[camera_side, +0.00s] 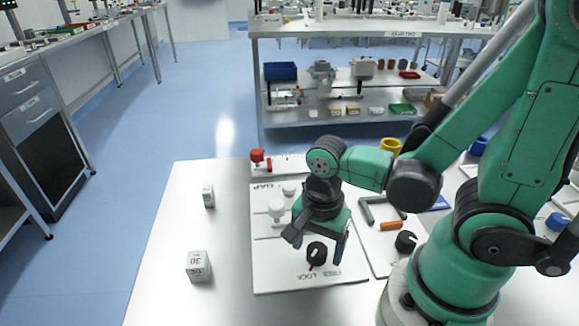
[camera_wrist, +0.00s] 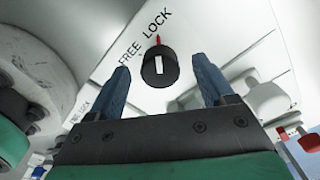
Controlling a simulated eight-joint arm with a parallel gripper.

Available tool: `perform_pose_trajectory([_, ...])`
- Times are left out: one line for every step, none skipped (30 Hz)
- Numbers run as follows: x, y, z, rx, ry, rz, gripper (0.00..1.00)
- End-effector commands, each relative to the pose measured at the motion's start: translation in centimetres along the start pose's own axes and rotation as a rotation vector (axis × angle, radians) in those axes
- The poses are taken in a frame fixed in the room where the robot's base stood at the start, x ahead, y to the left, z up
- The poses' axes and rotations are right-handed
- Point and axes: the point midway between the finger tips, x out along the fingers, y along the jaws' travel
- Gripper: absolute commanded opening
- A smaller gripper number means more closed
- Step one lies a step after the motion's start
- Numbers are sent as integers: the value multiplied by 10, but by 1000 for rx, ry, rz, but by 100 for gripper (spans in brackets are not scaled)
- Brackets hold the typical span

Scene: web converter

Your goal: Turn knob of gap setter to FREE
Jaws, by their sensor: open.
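The gap setter is a white panel (camera_side: 275,262) on the table, with GAP printed at its far end and LOCK at its near end. Its round black knob (camera_side: 317,251) is near the LOCK print. In the wrist view the knob (camera_wrist: 160,68) has a white bar across its top, and a red mark (camera_wrist: 157,40) points toward LOCK, with FREE to the left. My gripper (camera_side: 315,246) is open over the knob. In the wrist view its two blue-grey fingers (camera_wrist: 160,76) appear on either side of the knob, apart from it. Their height above the panel is unclear.
White fittings (camera_side: 277,209) stand on the panel behind my gripper. A second black knob (camera_side: 405,241) and an orange-handled tool (camera_side: 391,226) lie to the right. A red part (camera_side: 260,158) is at the back. Small white blocks (camera_side: 198,266) stand left, with clear table around them.

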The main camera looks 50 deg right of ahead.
Motion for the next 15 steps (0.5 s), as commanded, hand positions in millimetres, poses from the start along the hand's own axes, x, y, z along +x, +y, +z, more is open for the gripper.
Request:
perform_pose_trajectory([0, 0, 0, 0, 0, 0, 75])
perform_pose_trajectory([0, 0, 0, 0, 0, 0, 75])
perform_pose_trajectory([0, 0, 0, 0, 0, 0, 72])
perform_pose_trajectory([0, 0, 0, 0, 0, 0, 63])
perform_pose_trajectory([0, 0, 0, 0, 0, 0, 55])
perform_pose_trajectory([0, 0, 0, 0, 0, 0, 43])
perform_pose_trajectory([0, 0, 0, 0, 0, 0, 35])
perform_pose_trajectory([0, 0, 0, 0, 0, 0, 26])
perform_pose_trajectory([0, 0, 0, 0, 0, 0, 15])
perform_pose_trajectory([0, 0, 0, 0, 0, 0, 7])
perform_pose_trajectory([0, 0, 0, 0, 0, 0, 0])
perform_pose_trajectory([0, 0, 0, 0, 0, 0, 0])
perform_pose_trajectory([0, 0, 0, 0, 0, 0, 0])
perform_pose_trajectory([0, 0, 0, -1, 0, 1, 0])
perform_pose_trajectory([0, 0, 0, -3, 0, 1, 0])
